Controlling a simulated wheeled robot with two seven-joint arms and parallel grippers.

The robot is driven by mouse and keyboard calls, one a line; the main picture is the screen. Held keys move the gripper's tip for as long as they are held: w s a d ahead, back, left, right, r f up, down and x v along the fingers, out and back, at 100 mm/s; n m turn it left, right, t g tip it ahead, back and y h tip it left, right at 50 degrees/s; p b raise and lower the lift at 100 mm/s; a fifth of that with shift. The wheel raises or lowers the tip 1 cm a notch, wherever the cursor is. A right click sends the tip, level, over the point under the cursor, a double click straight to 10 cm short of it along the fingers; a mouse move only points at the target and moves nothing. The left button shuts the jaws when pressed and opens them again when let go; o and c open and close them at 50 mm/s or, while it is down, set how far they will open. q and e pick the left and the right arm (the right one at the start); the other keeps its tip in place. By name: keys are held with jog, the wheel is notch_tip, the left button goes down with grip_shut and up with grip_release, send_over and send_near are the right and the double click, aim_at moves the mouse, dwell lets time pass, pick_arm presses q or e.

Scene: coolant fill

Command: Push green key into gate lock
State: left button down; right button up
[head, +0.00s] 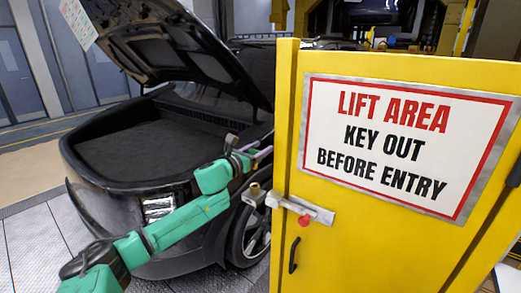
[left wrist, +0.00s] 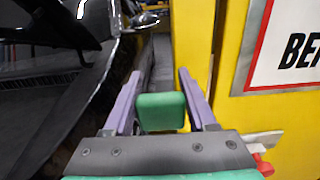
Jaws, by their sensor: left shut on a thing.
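My left gripper (head: 258,153) is at the left edge of the yellow gate, above the lock hardware. In the left wrist view its two purple fingers (left wrist: 160,88) stand on either side of the green key (left wrist: 160,113), and it is shut on the key's block-like green head. The rest of the key is hidden. The gate lock (head: 254,191) shows a brass-coloured cylinder beside a grey latch bar (head: 300,207) with a red knob (head: 304,221). The key is apart from the lock. My right gripper is not in view.
The yellow gate (head: 360,235) fills the right side and carries a white warning sign (head: 390,148). A black handle (head: 293,255) is below the latch. A black car (head: 125,205) with its lid raised stands close behind my left arm.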

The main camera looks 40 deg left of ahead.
pick_arm(q)
notch_tip(320, 180, down, 6)
jog(key=b, duration=0.4)
jog(key=shift+r, duration=0.25)
jog(key=shift+a, duration=0.1)
dwell(1.2)
jog(key=shift+f+b, duration=1.75)
jog(key=shift+b, duration=0.15)
jog(key=shift+c, duration=0.6)
grip_release()
